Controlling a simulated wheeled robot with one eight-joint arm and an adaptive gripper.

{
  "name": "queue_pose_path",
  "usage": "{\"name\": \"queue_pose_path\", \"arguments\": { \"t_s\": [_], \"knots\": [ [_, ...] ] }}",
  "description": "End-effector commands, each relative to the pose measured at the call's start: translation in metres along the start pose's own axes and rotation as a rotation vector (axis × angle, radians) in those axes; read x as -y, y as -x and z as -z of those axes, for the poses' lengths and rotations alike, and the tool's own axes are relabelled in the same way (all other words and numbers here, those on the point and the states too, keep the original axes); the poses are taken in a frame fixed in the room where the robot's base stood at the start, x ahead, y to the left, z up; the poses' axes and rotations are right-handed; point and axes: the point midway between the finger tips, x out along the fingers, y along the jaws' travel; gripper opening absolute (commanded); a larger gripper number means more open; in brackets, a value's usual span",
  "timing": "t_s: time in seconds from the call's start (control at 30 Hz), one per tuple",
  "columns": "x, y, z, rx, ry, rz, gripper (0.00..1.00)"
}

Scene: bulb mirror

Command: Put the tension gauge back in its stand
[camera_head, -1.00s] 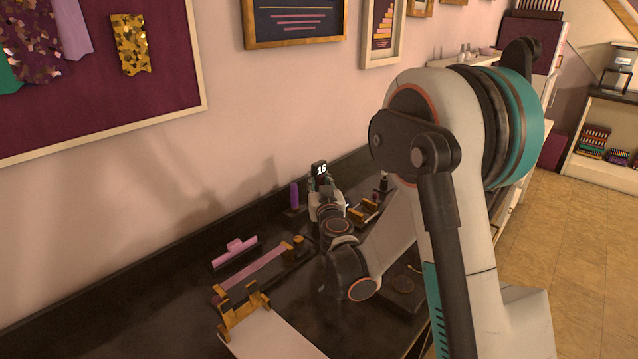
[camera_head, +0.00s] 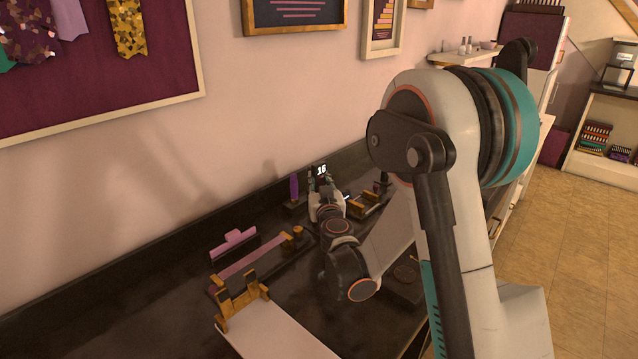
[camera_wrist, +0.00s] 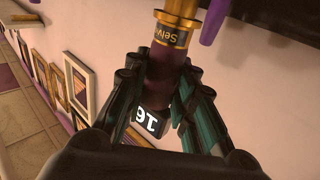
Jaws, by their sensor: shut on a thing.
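The tension gauge (camera_head: 321,172) is a dark device with a lit display reading 16. My gripper (camera_head: 323,188) is shut on it near the wall, above the back of the dark counter. In the wrist view the gauge's dark body (camera_wrist: 163,72) sits between the two fingers of my gripper (camera_wrist: 167,88), with its display below. A brass collar with a dark label (camera_wrist: 172,32) is at its far end; I cannot tell whether it belongs to the gauge or the stand. I cannot make out the stand clearly in the head view.
An upright purple object (camera_head: 294,186) stands close left of my gripper. A brass-coloured fixture (camera_head: 366,205) is close on its right. Nearer on the counter are a pink strip on a holder (camera_head: 255,260), a mauve piece (camera_head: 233,243) and a brass-coloured rack (camera_head: 242,301).

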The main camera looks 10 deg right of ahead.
Motion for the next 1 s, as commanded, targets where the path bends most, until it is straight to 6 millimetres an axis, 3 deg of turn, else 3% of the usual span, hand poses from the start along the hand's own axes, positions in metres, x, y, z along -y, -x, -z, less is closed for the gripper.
{"name": "queue_pose_path", "arguments": {
  "t_s": [0.7, 1.0],
  "knots": [
    [0.0, 0.0, -0.026, 0.0, 0.0, 0.0, 0.0],
    [0.0, 0.0, -0.028, 0.0, 0.0, 0.0, 0.0]
  ]
}}
